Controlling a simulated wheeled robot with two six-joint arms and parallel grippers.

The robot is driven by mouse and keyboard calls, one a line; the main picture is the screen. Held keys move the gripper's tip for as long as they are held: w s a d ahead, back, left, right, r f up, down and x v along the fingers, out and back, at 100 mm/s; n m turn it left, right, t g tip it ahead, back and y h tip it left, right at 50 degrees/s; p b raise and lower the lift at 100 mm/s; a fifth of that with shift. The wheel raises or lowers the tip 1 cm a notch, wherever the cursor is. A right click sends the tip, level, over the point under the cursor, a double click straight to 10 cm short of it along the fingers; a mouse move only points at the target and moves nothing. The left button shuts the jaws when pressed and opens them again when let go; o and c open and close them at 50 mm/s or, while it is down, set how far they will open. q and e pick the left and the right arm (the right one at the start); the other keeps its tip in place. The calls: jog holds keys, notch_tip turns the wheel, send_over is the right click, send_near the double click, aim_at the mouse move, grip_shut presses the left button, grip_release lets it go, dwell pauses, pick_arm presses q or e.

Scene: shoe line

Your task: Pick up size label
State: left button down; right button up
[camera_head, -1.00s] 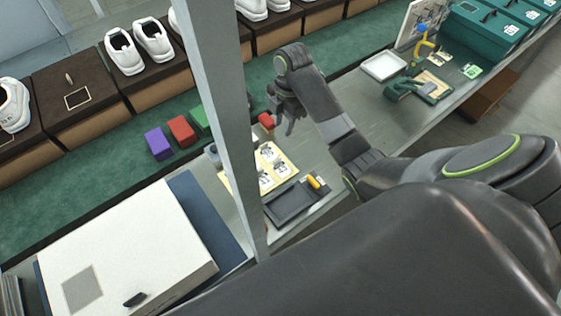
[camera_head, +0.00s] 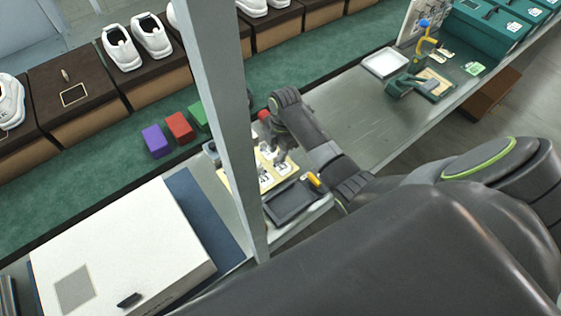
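Several small white labels with dark marks lie on a cream board (camera_head: 252,184) on the grey bench; one label (camera_head: 265,180) shows near the board's front. From this view I cannot tell which is the size label. My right gripper (camera_head: 281,155) is low over the board's right part, pointing down and covering some labels. My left gripper is out of view.
A grey upright post (camera_head: 228,120) hides the board's left part. A dark tray (camera_head: 290,203) and a yellow-handled tool (camera_head: 314,181) lie in front. Purple (camera_head: 156,141) and red (camera_head: 179,128) blocks stand left on the green belt (camera_head: 90,180).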

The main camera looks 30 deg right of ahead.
jog(key=shift+a+f, duration=0.1)
jog(key=shift+f, duration=0.75)
grip_shut()
jog(key=shift+r, duration=0.1)
notch_tip(320, 180, up, 10)
jog(key=shift+b, duration=0.3)
dwell(0.6)
